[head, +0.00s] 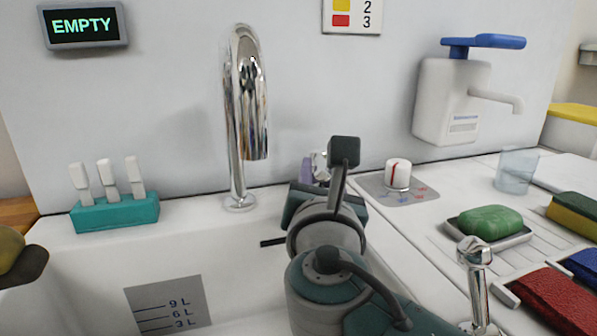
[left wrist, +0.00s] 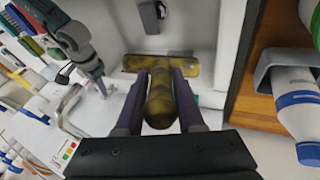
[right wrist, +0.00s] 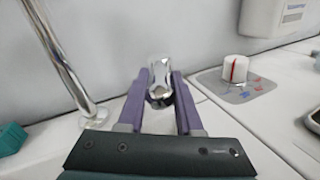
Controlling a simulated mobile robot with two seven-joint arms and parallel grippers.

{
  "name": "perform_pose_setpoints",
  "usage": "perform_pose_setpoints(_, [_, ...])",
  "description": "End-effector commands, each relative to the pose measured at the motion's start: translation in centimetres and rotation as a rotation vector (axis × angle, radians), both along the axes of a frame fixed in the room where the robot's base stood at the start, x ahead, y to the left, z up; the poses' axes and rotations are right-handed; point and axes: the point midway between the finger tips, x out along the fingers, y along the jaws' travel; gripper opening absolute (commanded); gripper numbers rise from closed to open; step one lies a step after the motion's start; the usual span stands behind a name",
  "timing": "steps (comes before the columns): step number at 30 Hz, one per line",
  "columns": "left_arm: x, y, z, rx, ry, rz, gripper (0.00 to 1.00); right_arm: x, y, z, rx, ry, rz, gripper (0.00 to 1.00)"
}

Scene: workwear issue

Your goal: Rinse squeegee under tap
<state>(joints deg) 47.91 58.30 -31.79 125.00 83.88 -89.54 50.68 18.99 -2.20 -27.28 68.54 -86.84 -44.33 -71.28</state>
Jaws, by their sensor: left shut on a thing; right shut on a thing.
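The chrome gooseneck tap (head: 246,90) stands at the back of the sink (head: 90,265). No water shows below its spout. My right gripper (head: 318,168) is right of the tap, its fingers mostly hidden by its own wrist. In the right wrist view, my right gripper (right wrist: 160,88) is shut on a chrome tap handle (right wrist: 160,68). In the left wrist view, my left gripper (left wrist: 160,78) is shut on the mottled yellow-brown handle of the squeegee (left wrist: 160,105). The squeegee's crossbar lies beyond the fingertips. Its place relative to the spout cannot be told.
A white dial (head: 398,174) and a green soap (head: 490,221) lie on the counter at right. A white dispenser (head: 445,100) hangs above. A teal holder (head: 115,212) stands on the back left ledge. A display (head: 83,25) reads EMPTY.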

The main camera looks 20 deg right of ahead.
Motion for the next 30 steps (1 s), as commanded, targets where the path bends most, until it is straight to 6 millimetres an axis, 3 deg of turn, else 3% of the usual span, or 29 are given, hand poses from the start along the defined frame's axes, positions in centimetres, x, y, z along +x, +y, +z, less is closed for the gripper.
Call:
perform_pose_setpoints(19, [0.0, 0.0, 0.2, -0.001, -0.002, 0.000, 0.00, 0.0, -0.1, 0.1, -0.001, -0.002, 0.008, 0.00])
perform_pose_setpoints(24, [0.0, 0.0, 1.4, -0.001, -0.001, 0.000, 0.00, -0.2, -1.0, 0.3, -0.006, -0.002, 0.104, 0.00])
perform_pose_setpoints(30, [0.0, 0.0, 1.4, -0.001, -0.001, 0.000, 0.00, -0.3, -1.7, 0.1, -0.002, -0.002, 0.217, 0.00])
